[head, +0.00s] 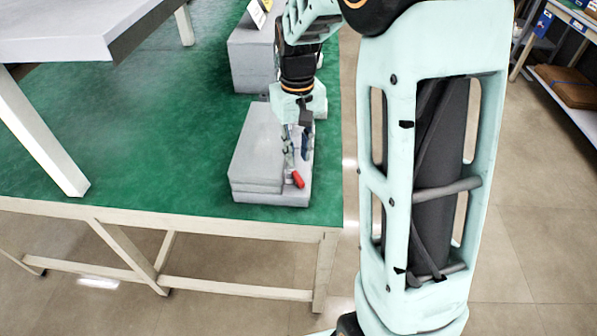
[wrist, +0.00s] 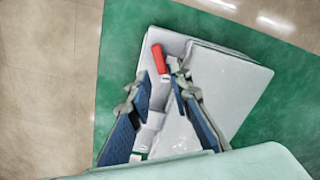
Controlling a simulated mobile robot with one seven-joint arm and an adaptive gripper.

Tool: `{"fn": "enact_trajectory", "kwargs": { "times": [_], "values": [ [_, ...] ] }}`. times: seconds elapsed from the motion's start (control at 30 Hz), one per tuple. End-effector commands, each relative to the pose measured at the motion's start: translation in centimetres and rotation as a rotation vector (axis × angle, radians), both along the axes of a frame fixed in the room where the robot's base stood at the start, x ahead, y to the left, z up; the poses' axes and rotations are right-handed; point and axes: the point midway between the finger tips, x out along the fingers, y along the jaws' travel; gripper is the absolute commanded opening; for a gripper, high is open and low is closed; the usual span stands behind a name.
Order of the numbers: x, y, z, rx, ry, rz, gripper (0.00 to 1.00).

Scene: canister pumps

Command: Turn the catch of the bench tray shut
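The bench tray is a pale grey, stepped box (head: 257,150) on the green bench top; it also shows in the wrist view (wrist: 225,80). Its catch has a red handle (head: 298,180) on the box's right side, near the front end. In the wrist view the red handle (wrist: 159,58) lies just beyond my fingertips, with a small metal part beside it. My gripper (head: 296,150) points down over that side of the box. Its two fingers (wrist: 161,82) are apart with nothing between the tips. I cannot tell whether either finger touches the catch.
Another grey box (head: 252,55) stands farther back on the green bench (head: 150,120). A raised grey shelf (head: 60,35) with white legs stands over the bench's left part. The bench's right edge is close to the tray. Shelving (head: 565,85) stands far right.

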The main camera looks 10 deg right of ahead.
Motion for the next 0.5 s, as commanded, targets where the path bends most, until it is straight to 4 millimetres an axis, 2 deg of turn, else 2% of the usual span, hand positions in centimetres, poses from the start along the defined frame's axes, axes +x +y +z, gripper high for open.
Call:
{"fn": "enact_trajectory", "kwargs": {
  "times": [0.03, 0.2, 0.33, 0.5],
  "values": [
    [-0.1, 0.0, -1.3, 0.0, 0.004, 0.0, 0.19],
    [-0.1, 0.0, -4.5, -0.001, 0.004, 0.0, 0.19],
    [0.0, 0.0, -6.2, 0.0, 0.001, 0.0, 0.19],
    [0.0, 0.0, -7.3, -0.001, -0.001, 0.001, 0.19]
  ]
}}
